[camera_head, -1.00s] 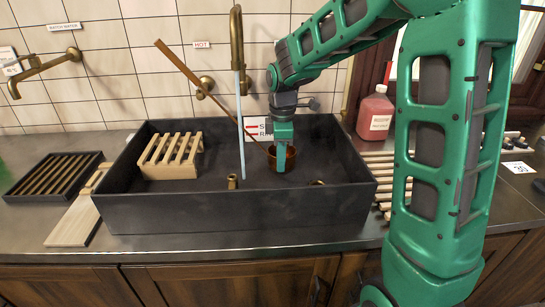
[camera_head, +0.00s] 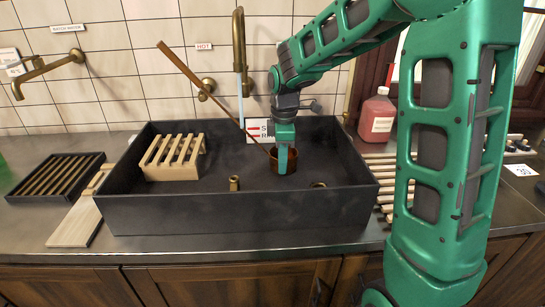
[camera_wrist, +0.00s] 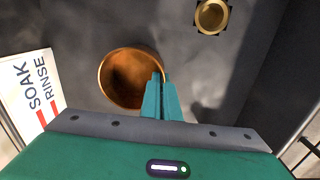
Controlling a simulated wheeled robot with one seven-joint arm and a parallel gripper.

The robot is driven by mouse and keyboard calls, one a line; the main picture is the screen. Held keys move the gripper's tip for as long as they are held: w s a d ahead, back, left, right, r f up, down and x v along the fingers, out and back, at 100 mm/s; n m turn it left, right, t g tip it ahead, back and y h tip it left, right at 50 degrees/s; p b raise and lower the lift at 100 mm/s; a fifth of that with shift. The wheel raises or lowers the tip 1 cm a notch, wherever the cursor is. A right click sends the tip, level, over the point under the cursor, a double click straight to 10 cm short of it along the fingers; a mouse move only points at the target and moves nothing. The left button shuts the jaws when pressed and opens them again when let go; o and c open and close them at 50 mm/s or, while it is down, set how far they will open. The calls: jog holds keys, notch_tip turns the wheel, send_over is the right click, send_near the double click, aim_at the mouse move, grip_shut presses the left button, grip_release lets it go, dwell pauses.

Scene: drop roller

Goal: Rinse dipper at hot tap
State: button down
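The dipper is a copper cup (camera_head: 272,165) with a long wooden handle (camera_head: 205,83) slanting up left past the hot tap. The cup also shows in the wrist view (camera_wrist: 128,78). My gripper (camera_head: 283,165) points down at the cup; in the wrist view its green fingers (camera_wrist: 162,90) are close together across the cup's right rim, shut on it. The cup is inside the dark sink at its back right. The brass hot tap (camera_head: 239,45), under the HOT label (camera_head: 203,46), runs a thin pale stream (camera_head: 241,110), visible down to about the handle.
The dark sink (camera_head: 240,213) has a wooden slatted rack (camera_head: 172,158) inside at left and a brass fitting (camera_head: 234,183) on its floor. A SOAK/RINSE sign (camera_wrist: 35,95) stands at the back. A red bottle (camera_head: 376,117) stands right; a dark slatted tray (camera_head: 55,177) lies left.

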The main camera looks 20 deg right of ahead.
jog(key=shift+d, duration=0.15)
jog(key=shift+w+d, duration=0.2)
jog(key=shift+d, duration=0.2)
jog(key=shift+a, duration=0.15)
dwell(0.4)
jog(key=shift+s+a, duration=0.2)
jog(key=shift+a, duration=0.25)
jog(key=shift+d, duration=0.2)
jog(key=shift+w+d, duration=0.2)
jog(key=shift+d, duration=0.2)
jog(key=shift+s, duration=0.1)
jog(key=shift+s+d, duration=0.45)
jog(key=shift+s, duration=0.8)
jog(key=shift+s+d, duration=0.4)
jog(key=shift+s, duration=0.8)
jog(key=shift+s+d, duration=0.45)
jog(key=shift+s, duration=0.8)
